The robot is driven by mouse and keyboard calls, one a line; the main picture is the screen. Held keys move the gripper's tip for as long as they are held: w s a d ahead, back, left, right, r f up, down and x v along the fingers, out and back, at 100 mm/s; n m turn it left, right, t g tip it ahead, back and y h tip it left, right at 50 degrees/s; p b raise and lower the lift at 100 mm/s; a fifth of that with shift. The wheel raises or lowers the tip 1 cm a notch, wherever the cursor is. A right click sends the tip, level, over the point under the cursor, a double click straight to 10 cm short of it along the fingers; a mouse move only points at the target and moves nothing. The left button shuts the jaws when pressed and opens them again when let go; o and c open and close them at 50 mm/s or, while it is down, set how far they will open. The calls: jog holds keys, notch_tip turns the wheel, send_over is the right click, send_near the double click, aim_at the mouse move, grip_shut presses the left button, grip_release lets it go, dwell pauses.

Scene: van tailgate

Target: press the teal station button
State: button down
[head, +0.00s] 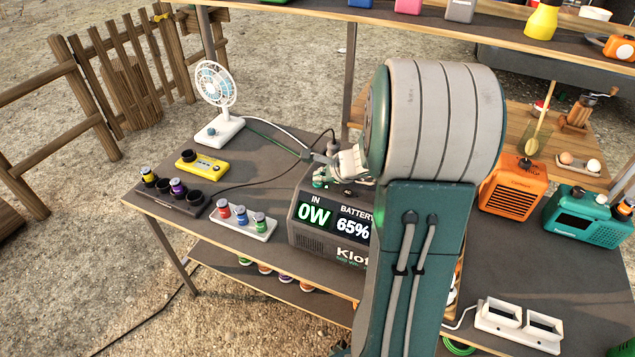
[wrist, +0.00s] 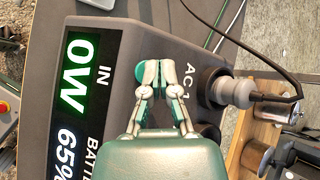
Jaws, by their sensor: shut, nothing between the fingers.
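The grey power station (head: 310,240) stands on the dark table and its display reads IN 0W and BATTERY 65%. It also shows in the wrist view (wrist: 122,40), with AC lettering beside my gripper. My gripper (head: 322,176) is over the station's top left part. In the wrist view my gripper (wrist: 158,68) has its fingertips close together with nothing held. A rounded teal patch, likely the teal button (wrist: 141,73), shows right at the fingertips and is partly covered by them. I cannot tell whether they touch it. My arm hides the station's right side in the head view.
A plug (wrist: 235,91) with a cable sits in the station beside my gripper. A white fan (head: 218,128), a yellow box (head: 202,163) and trays of coloured knobs (head: 243,222) stand left. An orange box (head: 513,186) and teal radio (head: 590,217) stand right.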

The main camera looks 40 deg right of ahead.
aim_at(319, 184)
jog(key=shift+r, duration=0.3)
jog(key=shift+r, duration=0.1)
jog(key=shift+r, duration=2.9)
jog(key=shift+a, duration=0.1)
jog(key=s+a+r+n+g, duration=0.1)
jog(key=s+a+r+n, duration=0.25)
jog(key=a+n, duration=0.45)
jog(key=s+a+r+n+g, duration=0.25)
jog(key=s+a+n, duration=0.25)
jog(key=a, duration=0.5)
jog(key=s+a+r+n+h, duration=0.1)
jog(key=s+a+n, duration=0.3)
jog(key=s+n, duration=0.7)
jog(key=shift+s+a+r+n+h, duration=0.15)
jog(key=shift+s+r+n+h, duration=0.2)
jog(key=shift+s+h, duration=0.2)
